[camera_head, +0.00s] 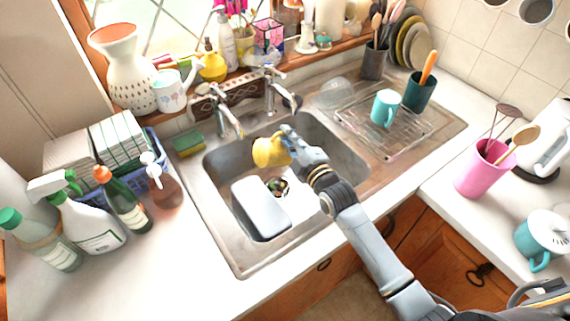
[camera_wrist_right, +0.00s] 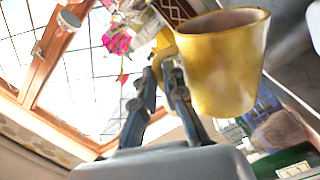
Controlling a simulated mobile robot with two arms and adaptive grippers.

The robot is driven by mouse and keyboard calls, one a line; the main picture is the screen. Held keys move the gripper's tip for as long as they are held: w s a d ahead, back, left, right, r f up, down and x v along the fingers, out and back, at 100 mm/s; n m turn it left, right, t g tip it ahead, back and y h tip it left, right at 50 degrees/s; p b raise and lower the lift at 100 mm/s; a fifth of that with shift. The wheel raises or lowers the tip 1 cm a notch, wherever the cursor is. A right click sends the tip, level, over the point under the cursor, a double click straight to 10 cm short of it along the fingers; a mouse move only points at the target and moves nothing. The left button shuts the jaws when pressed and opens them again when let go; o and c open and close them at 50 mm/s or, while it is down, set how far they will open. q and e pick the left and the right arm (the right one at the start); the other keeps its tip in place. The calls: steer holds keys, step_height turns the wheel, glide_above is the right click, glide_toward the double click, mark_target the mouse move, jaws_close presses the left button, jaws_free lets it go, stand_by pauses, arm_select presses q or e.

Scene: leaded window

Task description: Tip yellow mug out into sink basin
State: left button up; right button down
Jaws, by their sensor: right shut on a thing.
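The yellow mug (camera_head: 268,152) is held over the sink basin (camera_head: 335,160) in the head view, with its opening turned toward the left. My right gripper (camera_head: 290,143) is shut on the mug, at its right side. In the right wrist view the mug (camera_wrist_right: 222,62) is large at the upper right, and the right gripper's fingers (camera_wrist_right: 165,80) meet at its side near the handle. The inside of the mug is hardly visible, so its contents cannot be told. My left gripper is not in view.
A white tub (camera_head: 262,206) and a drain with scraps (camera_head: 278,187) are in the basin below. Two taps (camera_head: 229,124) stand behind it. A rack with a teal mug (camera_head: 385,107) is at the right. Bottles (camera_head: 122,199) crowd the left counter.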

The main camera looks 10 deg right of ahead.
mark_target(264, 152)
steer(key=shift+s+a+n, duration=0.15)
steer(key=shift+a+n, duration=0.45)
steer(key=shift+n, duration=0.1)
steer(key=a+n+b, duration=0.1)
steer(key=n, duration=0.1)
steer(key=s+a+f+n+b, duration=0.1)
steer(key=a+n, duration=0.1)
steer(key=a+f+n+b, duration=0.1)
steer(key=a+b, duration=0.1)
steer(key=shift+s+a+n, duration=0.15)
steer(key=shift+s+n, duration=0.15)
steer(key=shift+n, duration=0.1)
steer(key=s+a+f+n+b, duration=0.1)
steer(key=a+f+n, duration=0.1)
steer(key=a+n, duration=0.4)
steer(key=s+a+f+n+b, duration=0.1)
steer(key=s+a+f+n, duration=0.1)
steer(key=a+n, duration=0.4)
steer(key=shift+s+f+n, duration=0.15)
steer(key=shift+s+n, duration=0.15)
steer(key=shift+n, duration=1.8)
